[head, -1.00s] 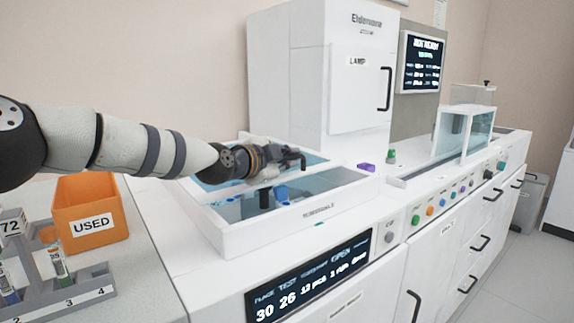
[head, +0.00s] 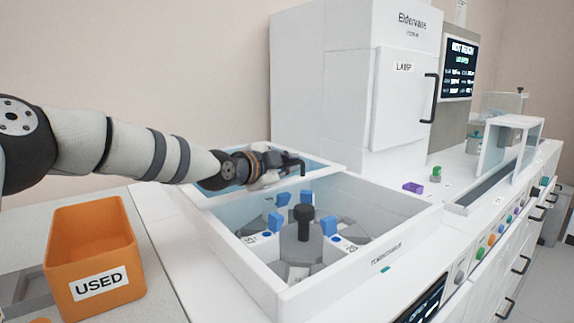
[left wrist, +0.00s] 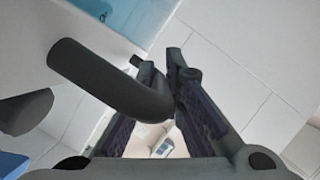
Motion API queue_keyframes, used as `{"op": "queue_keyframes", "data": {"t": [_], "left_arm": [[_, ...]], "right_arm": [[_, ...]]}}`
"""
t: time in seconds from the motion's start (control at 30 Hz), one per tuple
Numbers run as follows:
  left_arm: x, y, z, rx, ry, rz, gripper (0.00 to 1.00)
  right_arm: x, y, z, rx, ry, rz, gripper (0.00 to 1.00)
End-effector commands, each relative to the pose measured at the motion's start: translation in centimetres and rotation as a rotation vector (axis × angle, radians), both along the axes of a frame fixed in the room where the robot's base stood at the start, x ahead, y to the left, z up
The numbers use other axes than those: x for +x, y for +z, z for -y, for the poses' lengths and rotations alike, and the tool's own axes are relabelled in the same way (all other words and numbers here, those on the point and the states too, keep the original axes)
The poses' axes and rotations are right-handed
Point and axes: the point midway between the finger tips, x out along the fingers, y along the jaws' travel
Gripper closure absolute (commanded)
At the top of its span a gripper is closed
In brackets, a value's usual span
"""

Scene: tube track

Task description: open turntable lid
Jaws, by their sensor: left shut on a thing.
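The turntable housing (head: 262,272) is a white box with a clear, blue-tinted lid (head: 318,170) at its back part. The front part is uncovered and shows the grey turntable (head: 300,246) with a black centre knob (head: 303,218) and blue pieces. My left gripper (head: 288,168) reaches in from the left above the lid's near edge and is shut on the dark lid handle. In the left wrist view the curved dark handle (left wrist: 108,80) runs in between the fingers (left wrist: 172,112). The fingers hide part of the handle. My right gripper is out of view.
An orange bin marked USED (head: 92,252) stands on the counter at the left front. A tall white lamp cabinet (head: 345,85) rises behind the housing. A purple piece (head: 413,188) and a green-topped piece (head: 436,173) stand on the deck to the right.

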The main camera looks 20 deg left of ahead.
Motion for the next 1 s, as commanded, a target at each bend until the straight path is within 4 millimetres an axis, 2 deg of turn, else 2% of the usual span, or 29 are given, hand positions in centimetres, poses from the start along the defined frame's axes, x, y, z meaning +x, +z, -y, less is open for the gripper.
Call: {"op": "queue_keyframes", "data": {"t": [0.3, 0.33, 0.4, 0.73, 0.87, 1.0], "left_arm": [[0.0, -0.1, 0.0, 0.002, 0.0, -0.002, 1.0], [0.0, -0.1, 0.0, 0.002, 0.0, -0.002, 0.86], [0.0, -0.1, 0.0, 0.001, 0.0, -0.002, 0.7], [-0.2, 0.1, -0.1, 0.001, -0.002, 0.0, 0.7], [-2.1, 0.6, -0.7, 0.002, -0.002, 0.0, 0.7], [-5.7, 1.4, -1.9, 0.0, -0.001, 0.0, 0.7]], "right_arm": [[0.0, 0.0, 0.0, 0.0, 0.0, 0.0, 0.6], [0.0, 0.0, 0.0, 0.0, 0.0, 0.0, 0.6], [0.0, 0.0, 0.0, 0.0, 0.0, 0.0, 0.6], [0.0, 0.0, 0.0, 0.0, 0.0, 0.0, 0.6], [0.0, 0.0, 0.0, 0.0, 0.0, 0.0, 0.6], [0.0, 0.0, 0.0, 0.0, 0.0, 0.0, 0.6]]}}
